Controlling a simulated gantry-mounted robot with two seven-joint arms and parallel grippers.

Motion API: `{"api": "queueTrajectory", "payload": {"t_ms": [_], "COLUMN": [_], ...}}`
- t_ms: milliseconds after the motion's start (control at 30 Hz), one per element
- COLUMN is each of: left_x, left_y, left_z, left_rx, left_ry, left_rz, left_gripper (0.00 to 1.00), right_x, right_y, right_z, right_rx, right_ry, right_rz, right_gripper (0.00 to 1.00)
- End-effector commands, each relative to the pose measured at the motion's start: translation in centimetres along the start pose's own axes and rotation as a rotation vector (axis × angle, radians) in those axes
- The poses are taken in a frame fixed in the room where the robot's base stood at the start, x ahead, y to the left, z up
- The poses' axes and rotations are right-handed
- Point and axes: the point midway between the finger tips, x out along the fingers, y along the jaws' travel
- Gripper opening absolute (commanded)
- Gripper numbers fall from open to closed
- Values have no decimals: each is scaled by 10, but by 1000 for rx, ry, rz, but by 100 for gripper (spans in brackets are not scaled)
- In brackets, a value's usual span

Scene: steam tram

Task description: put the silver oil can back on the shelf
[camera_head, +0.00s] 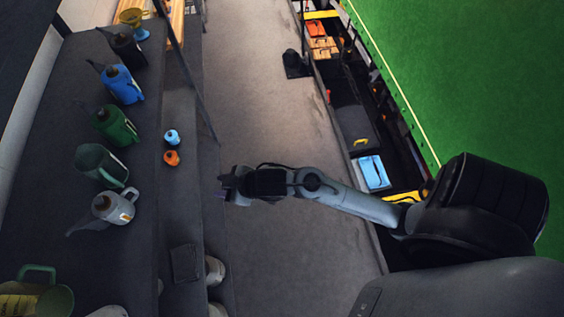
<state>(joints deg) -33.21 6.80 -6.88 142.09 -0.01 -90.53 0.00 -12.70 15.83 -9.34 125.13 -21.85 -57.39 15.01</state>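A pale silver-grey oil can (118,209) with a long spout and a side handle stands on the dark shelf (95,262) at the left. Its spout points to the lower left. My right gripper (222,187) reaches in from the right over the floor, pointing left, and is apart from the can. The fingertips are small and dark, so I cannot tell whether they are open or shut; I see nothing clearly held. My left gripper is not in view.
A grey-green jug (92,160), a green can (110,125), and a blue can (121,86) stand farther along the shelf. Small blue (172,137) and orange (171,158) bottles stand on the lower ledge. A dark pole crosses above. The floor (265,100) is largely clear.

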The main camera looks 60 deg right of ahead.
Motion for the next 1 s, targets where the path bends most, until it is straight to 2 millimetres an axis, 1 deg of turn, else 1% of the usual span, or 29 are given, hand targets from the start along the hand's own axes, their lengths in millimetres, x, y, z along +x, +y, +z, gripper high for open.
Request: {"api": "queueTrajectory", "payload": {"t_ms": [33,100,200,300,400,500,800,900,1000], "left_x": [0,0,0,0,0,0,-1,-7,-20], "left_y": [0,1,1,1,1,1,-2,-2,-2], "left_z": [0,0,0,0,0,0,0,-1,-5], "left_rx": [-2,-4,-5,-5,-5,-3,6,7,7], "left_ry": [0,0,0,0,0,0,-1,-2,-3], "left_rz": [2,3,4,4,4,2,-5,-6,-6], "left_gripper": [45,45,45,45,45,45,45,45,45], "right_x": [-17,-40,-72,-97,-113,-120,-121,-125,-134], "right_y": [-5,-7,-14,-21,-26,-29,-29,-28,-26], "right_z": [25,56,92,117,130,136,136,131,121], "right_rx": [49,104,178,232,265,279,280,280,279], "right_ry": [-86,-205,-354,-463,-528,-556,-559,-559,-559], "right_rz": [26,55,68,62,53,48,47,47,47], "right_gripper": [36,36,36,36,36,36,36,36,36]}}
